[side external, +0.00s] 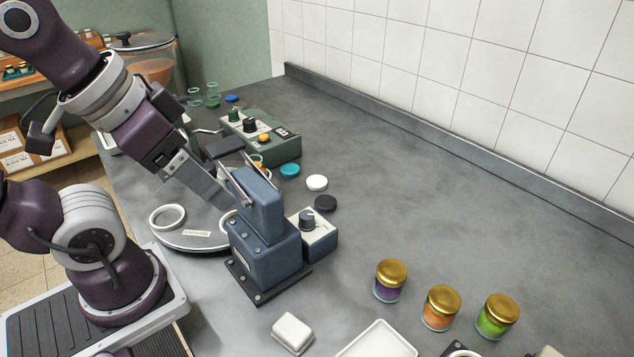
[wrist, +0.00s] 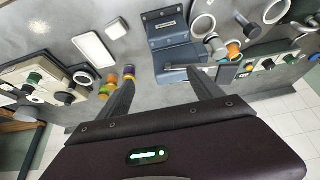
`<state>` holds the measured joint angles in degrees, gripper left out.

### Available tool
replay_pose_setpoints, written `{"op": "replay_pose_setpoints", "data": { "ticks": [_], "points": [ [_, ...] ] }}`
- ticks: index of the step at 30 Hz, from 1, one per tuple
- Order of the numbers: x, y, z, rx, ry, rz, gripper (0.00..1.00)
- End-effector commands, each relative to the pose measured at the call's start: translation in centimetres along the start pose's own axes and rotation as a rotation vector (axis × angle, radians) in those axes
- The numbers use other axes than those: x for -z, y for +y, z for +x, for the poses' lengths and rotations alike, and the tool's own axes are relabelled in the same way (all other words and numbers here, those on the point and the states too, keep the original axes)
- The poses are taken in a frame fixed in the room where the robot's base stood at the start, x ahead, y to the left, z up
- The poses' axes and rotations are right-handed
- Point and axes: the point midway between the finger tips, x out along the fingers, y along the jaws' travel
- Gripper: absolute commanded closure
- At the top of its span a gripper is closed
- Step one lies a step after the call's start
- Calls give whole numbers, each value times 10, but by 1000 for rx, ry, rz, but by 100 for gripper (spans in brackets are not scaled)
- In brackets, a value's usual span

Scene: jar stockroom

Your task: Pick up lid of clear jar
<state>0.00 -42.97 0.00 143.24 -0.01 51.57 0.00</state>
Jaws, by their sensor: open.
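Clear, faintly green glass jars (side external: 195,96) stand at the far back left in the side view. I cannot tell which lid belongs to a clear jar. A small open jar with orange contents (side external: 257,162) is partly hidden behind the blue machine. My gripper (side external: 226,190) is above the bench by the blue machine, partly hidden by it. In the wrist view my gripper (wrist: 163,82) is open, with nothing between its fingers.
The blue machine (side external: 263,235) and its white control box (side external: 318,240) stand close to my gripper. A green control box (side external: 262,138) is behind. Gold-lidded purple (side external: 390,281), orange (side external: 441,308) and green (side external: 496,317) jars stand front right.

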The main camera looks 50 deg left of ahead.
Motion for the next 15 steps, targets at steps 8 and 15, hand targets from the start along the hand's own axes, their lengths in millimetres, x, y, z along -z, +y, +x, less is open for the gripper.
{"op": "replay_pose_setpoints", "data": {
  "ticks": [8, 15],
  "points": [
    [40, -6, 4, 12, -53, -165, 25],
    [175, -61, 91, 124, -222, -837, 25]
  ]
}}
